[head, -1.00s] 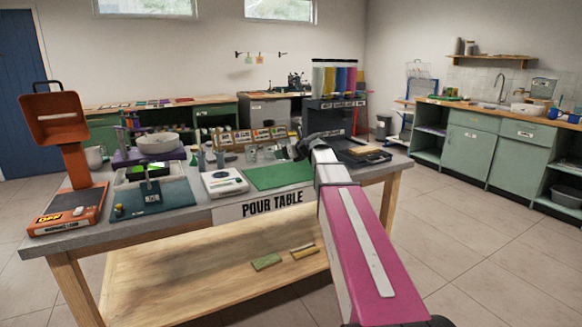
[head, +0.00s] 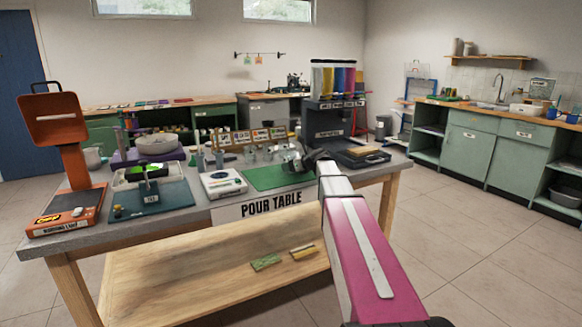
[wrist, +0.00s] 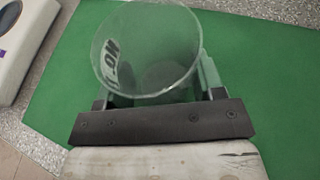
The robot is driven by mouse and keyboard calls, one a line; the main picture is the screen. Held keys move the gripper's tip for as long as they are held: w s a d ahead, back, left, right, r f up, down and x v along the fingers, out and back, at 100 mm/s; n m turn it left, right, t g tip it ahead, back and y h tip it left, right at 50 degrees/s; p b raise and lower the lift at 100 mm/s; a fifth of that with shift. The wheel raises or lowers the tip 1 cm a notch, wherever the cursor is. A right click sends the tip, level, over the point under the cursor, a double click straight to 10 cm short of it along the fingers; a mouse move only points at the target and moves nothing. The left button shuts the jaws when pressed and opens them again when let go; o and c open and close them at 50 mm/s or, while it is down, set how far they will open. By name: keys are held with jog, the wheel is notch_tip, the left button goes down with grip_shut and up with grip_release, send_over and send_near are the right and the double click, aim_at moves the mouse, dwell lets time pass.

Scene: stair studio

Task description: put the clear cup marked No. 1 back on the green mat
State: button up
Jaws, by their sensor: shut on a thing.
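The clear cup (wrist: 150,45) fills the upper middle of the wrist view, with its open rim facing the camera and black "NO." lettering on its left side. My gripper (wrist: 155,88) is shut on the cup, with fingers on either side of it. The green mat (wrist: 265,75) lies behind and around the cup. In the head view my gripper (head: 297,160) is over the right part of the green mat (head: 270,179) on the pour table. Whether the cup's base touches the mat is hidden.
A white scale (head: 222,183) stands just left of the mat. Several small clear vessels (head: 255,155) and a card rack (head: 247,138) stand behind it. The mat's front left part is clear.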

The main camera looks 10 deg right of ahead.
jog(key=shift+f, duration=0.15)
jog(key=o, duration=0.9)
jog(key=shift+o, duration=0.2)
jog(key=shift+s+d+r, duration=0.1)
jog(key=shift+r, duration=0.1)
jog(key=v, duration=1.1)
jog(key=shift+s+d+r, duration=0.15)
jog(key=shift+s+d, duration=0.05)
jog(key=shift+s, duration=0.05)
